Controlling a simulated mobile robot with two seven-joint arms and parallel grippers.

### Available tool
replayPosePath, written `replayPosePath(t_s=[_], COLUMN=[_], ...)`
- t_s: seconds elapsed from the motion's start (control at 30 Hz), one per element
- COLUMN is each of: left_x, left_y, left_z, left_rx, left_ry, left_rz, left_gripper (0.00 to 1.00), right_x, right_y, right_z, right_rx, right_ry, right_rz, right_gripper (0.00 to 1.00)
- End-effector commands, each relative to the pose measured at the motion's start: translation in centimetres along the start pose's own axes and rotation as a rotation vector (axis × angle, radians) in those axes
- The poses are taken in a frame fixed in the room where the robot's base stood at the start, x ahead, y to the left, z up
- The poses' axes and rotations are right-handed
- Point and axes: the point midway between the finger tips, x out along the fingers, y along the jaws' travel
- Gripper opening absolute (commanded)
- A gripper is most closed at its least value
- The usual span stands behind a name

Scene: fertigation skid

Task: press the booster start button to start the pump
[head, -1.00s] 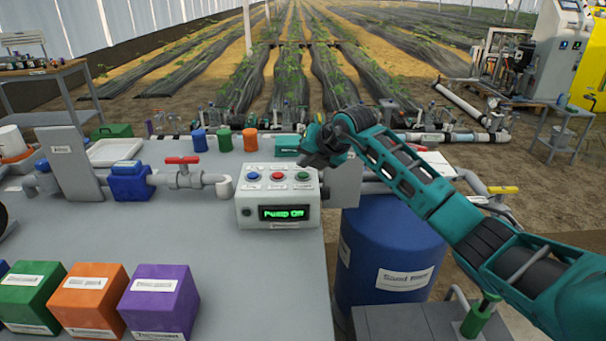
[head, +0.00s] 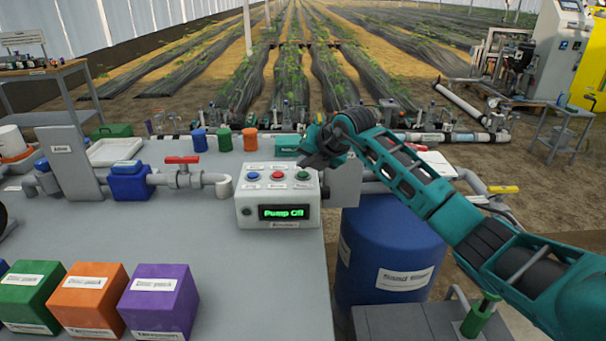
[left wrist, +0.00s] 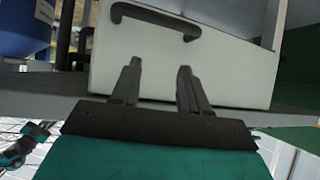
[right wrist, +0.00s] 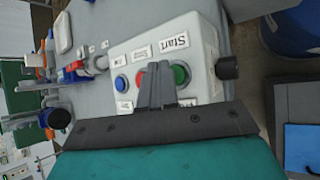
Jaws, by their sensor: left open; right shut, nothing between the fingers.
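A white control box (head: 280,204) stands on the grey bench, with blue (head: 254,176), red (head: 278,175) and green (head: 303,175) buttons on its sloped top. Its display (head: 285,213) reads "Pump Off". In the right wrist view, a "Start" label (right wrist: 175,42) lies beside the green button (right wrist: 181,75). My right gripper (head: 309,163) is shut and empty, just above and behind the green button. In its wrist view, the fingers (right wrist: 157,66) cover part of the red button; contact cannot be told. My left gripper (left wrist: 157,72) is open and empty, outside the head view.
A red-handled valve (head: 182,162) on a pipe stands left of the box. Green, orange and purple blocks (head: 160,305) sit at the bench's front left. A blue drum (head: 385,245) stands to the right. A pale panel with a black handle (left wrist: 155,18) is near my left gripper.

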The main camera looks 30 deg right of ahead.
Motion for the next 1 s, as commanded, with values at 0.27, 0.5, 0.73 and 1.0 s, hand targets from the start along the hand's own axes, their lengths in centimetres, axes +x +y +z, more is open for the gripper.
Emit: replayPosePath(t_s=[0.27, 0.5, 0.73, 1.0], left_x=[0.14, 0.16, 0.26, 0.37], left_y=[0.01, 0.02, 0.02, 0.02], left_z=[0.21, 0.25, 0.44, 0.62], left_rx=[0.0, 0.0, 0.0, 0.0], left_ry=[0.0, 0.0, -0.001, -0.002], left_rz=[0.0, 0.0, 0.0, 0.0], left_gripper=[0.45, 0.45, 0.45, 0.45], right_x=[0.35, 0.38, 0.57, 0.8], right_y=[-0.29, -0.32, -0.46, -0.64], right_z=[-0.26, -0.28, -0.42, -0.6], right_rx=[0.001, 0.001, 0.001, 0.001], right_ry=[0.0, 0.0, 0.001, 0.001], right_rz=[0.0, -0.001, -0.001, -0.002], right_gripper=[0.0, 0.0, 0.0, 0.0])
